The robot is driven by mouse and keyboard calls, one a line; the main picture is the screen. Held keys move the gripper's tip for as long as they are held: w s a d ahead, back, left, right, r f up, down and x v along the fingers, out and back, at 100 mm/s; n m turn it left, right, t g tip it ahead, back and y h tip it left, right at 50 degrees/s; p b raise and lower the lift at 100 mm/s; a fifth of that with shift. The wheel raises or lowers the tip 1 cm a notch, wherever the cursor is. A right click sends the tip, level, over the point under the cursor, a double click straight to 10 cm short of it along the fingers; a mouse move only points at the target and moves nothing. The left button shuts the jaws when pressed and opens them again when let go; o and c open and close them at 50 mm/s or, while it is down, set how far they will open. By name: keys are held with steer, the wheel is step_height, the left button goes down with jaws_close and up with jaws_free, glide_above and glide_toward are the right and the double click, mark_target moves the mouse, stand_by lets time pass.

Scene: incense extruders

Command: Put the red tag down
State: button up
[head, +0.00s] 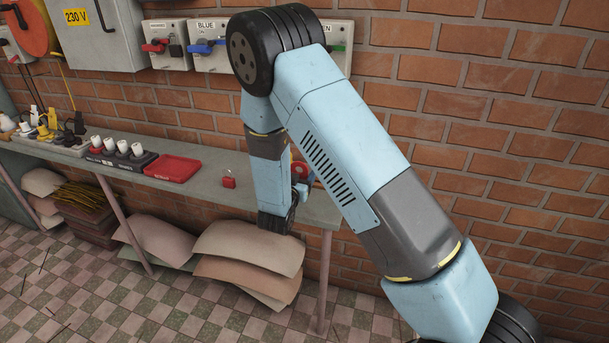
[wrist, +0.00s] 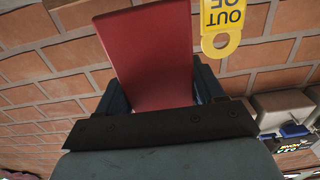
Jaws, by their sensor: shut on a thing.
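The red tag (wrist: 150,50) is a flat red panel in the wrist view, rising from between the two dark fingers of my gripper (wrist: 155,88). My gripper is shut on it and holds it up against a backdrop of brick wall. In the head view my gripper (head: 301,186) is over the right end of the bench, largely hidden by my arm. A small red patch shows beside it, but I cannot tell there whether it is the tag.
The grey bench (head: 258,196) bears a red padlock (head: 229,180), a red tray (head: 172,168) and a dark rack of white-topped pieces (head: 122,153). Switch boxes (head: 168,45) hang on the wall. A yellow tag (wrist: 222,20) lettered OUT OF shows in the wrist view.

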steer(key=shift+f, duration=0.6)
steer(key=o, duration=1)
steer(key=shift+r, duration=0.15)
